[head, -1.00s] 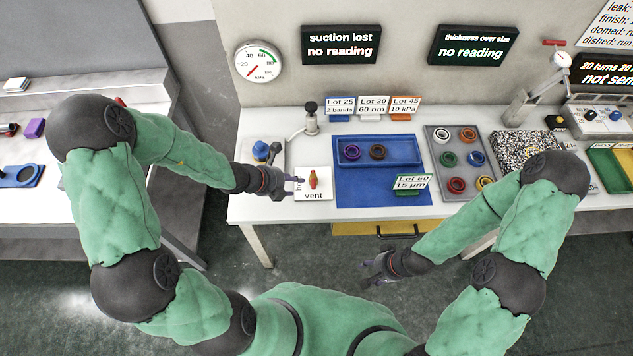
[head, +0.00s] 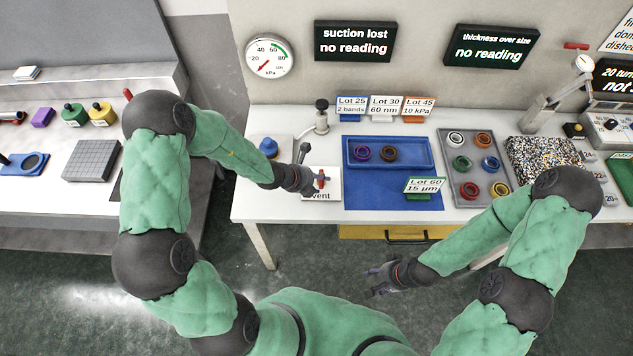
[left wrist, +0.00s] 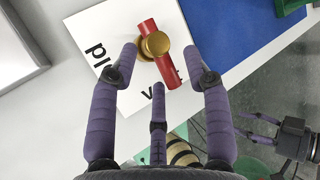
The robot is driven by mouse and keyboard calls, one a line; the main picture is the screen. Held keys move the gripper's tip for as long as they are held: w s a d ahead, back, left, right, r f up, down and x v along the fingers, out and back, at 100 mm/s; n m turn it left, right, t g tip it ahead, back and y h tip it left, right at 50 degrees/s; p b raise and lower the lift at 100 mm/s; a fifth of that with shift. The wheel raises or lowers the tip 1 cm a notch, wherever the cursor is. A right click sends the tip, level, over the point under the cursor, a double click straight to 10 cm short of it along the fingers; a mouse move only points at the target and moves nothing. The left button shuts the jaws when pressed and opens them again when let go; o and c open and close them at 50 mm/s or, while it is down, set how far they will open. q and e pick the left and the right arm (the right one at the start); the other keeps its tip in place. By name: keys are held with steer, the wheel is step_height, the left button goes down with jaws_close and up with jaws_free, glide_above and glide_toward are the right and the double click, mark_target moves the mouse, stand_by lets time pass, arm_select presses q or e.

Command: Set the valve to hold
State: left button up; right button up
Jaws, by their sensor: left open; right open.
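The valve, a red bar handle on a brass hub (left wrist: 155,45), sits on a white card (left wrist: 105,75). In the left wrist view the card bears "vent" by the handle's lower end and a partly hidden word ending in "ld" at left. One handle end points toward "vent". In the head view, the red handle (head: 321,180) shows just beyond my left gripper (head: 314,170). In the left wrist view the fingers of my left gripper (left wrist: 160,52) are open, one on each side of the valve; contact cannot be told. My right gripper (head: 376,278) is open and empty, before the bench.
A blue tray (head: 347,166) with rings lies right of the card. A small post with a black knob (head: 321,118) stands behind. The gauge (head: 269,56) needle points low left; a sign (head: 355,42) reads "suction lost, no reading".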

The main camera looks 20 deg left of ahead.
arm_select(q)
jaws_close()
steer(key=shift+s, duration=0.1)
